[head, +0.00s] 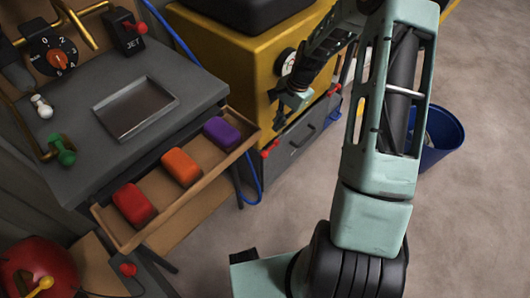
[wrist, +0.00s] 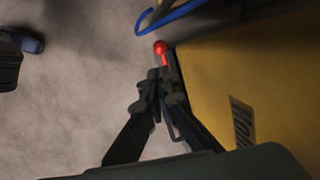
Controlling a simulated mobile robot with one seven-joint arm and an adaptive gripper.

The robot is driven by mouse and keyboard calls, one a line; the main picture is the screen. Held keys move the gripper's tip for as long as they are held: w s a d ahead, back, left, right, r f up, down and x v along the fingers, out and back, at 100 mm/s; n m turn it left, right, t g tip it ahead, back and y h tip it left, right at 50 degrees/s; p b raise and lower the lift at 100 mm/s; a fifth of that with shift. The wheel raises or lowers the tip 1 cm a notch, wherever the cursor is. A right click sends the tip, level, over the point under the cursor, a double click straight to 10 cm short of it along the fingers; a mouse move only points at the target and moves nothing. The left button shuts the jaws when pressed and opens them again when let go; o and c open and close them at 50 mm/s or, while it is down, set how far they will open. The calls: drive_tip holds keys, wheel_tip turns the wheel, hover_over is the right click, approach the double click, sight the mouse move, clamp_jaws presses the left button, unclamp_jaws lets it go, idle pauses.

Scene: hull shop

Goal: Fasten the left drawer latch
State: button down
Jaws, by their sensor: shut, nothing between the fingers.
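The grey drawer (head: 300,137) is in the lower front of the yellow cabinet (head: 252,75). Its left latch (head: 269,149) is a small red-knobbed lever by the drawer's left end; a similar right latch (head: 334,90) is at the other end. My gripper (head: 290,101) is in front of the cabinet, above the drawer's left part. In the wrist view, my gripper's fingers (wrist: 162,80) are shut and empty, with a red latch knob (wrist: 160,47) just beyond the tips. It seems to be the left latch; I cannot tell whether they touch or how the latch is set.
A grey bench (head: 75,105) with an open wooden drawer (head: 155,208) juts out at left, holding red, orange and purple blocks. A blue hose (head: 247,178) hangs between bench and cabinet. A blue bin (head: 440,140) stands at right. The floor in front is clear.

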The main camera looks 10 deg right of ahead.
sight(265, 153)
drive_tip(key=b+x, duration=0.4)
drive_tip(key=x, duration=1)
